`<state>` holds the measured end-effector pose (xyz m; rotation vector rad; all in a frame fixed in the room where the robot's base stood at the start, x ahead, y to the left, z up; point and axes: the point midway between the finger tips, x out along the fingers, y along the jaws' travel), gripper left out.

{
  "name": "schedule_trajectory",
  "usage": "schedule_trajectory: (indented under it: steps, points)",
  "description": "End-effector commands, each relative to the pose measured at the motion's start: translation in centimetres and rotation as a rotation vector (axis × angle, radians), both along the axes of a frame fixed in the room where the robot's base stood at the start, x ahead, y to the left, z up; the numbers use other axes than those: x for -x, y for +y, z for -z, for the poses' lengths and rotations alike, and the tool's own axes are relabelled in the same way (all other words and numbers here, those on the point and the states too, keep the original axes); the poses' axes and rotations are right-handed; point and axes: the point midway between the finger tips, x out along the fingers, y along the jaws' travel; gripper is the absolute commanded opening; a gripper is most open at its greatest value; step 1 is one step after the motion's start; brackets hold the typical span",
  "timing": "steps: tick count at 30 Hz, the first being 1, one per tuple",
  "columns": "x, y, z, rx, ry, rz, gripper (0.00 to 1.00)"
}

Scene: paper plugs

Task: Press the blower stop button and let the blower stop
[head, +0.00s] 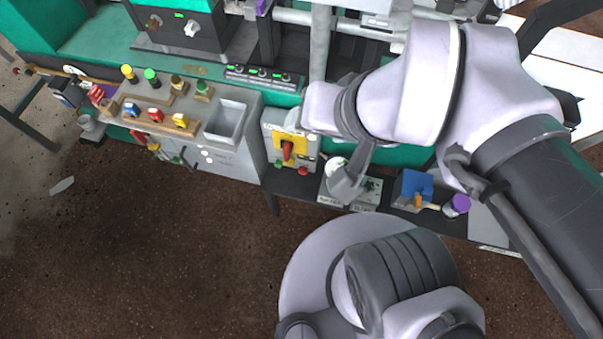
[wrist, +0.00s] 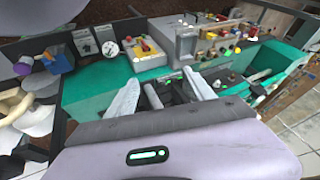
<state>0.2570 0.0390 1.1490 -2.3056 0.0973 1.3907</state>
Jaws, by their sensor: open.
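A control box (head: 291,140) stands on the bench in the middle of the head view. It has a yellow plate with a red rotary handle (head: 287,150), a green button (head: 279,163) at lower left and a red button (head: 303,171) at lower right. I cannot read which is the blower stop. The box also shows in the wrist view (wrist: 148,62), beyond my gripper. My gripper (wrist: 161,92) is open and empty, its two pale fingers spread apart above a dark strip with green lights. In the head view my arm hides most of the gripper.
A round gauge (wrist: 111,48) stands beside the control box. A grey cabinet (head: 228,165) with coloured valves and an open basin (head: 226,121) stands left of it. The brown floor in front is clear.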

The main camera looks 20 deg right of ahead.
Motion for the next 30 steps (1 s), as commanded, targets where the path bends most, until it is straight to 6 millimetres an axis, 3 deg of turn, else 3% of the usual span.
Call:
schedule_trajectory:
  steps: [2,11,30]
  points:
    - [0.0,0.0,0.0,0.0,0.0,0.0,0.58]
    - [0.0,0.0,0.0,0.0,0.0,0.0,0.0]
    - [0.0,0.0,0.0,0.0,0.0,0.0,0.0]
